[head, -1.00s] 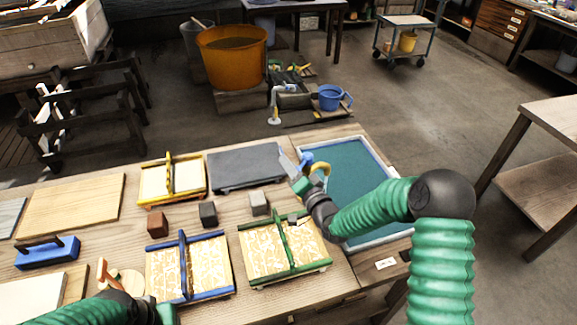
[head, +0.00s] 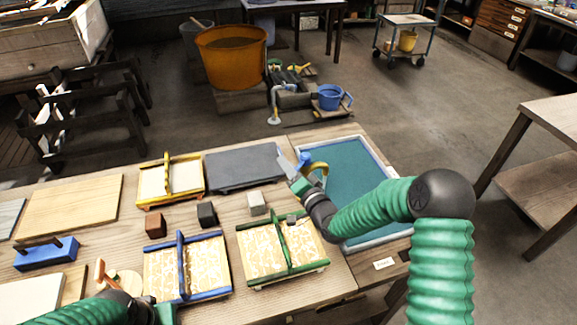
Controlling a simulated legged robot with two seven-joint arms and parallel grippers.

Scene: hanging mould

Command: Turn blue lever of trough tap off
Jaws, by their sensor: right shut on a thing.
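The trough (head: 384,157) is a pale-rimmed basin of dark teal water at the right end of the workbench. Its yellow curved tap (head: 319,167) stands at the trough's left edge. The small blue lever (head: 305,158) shows beside the top of the tap. My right gripper (head: 297,166) is at the lever, left of the yellow spout, and is shut on it; its fingers partly hide the lever, so its exact angle is hard to tell. My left gripper (head: 165,313) is low at the bottom edge, partly cut off, and its fingers do not show clearly.
Green-barred (head: 283,252), blue-barred (head: 187,266) and yellow-barred (head: 170,178) moulds lie on the bench left of the trough. A dark slab (head: 243,166) and small blocks lie nearby. An orange tub (head: 231,55) and a blue bucket (head: 330,97) stand beyond.

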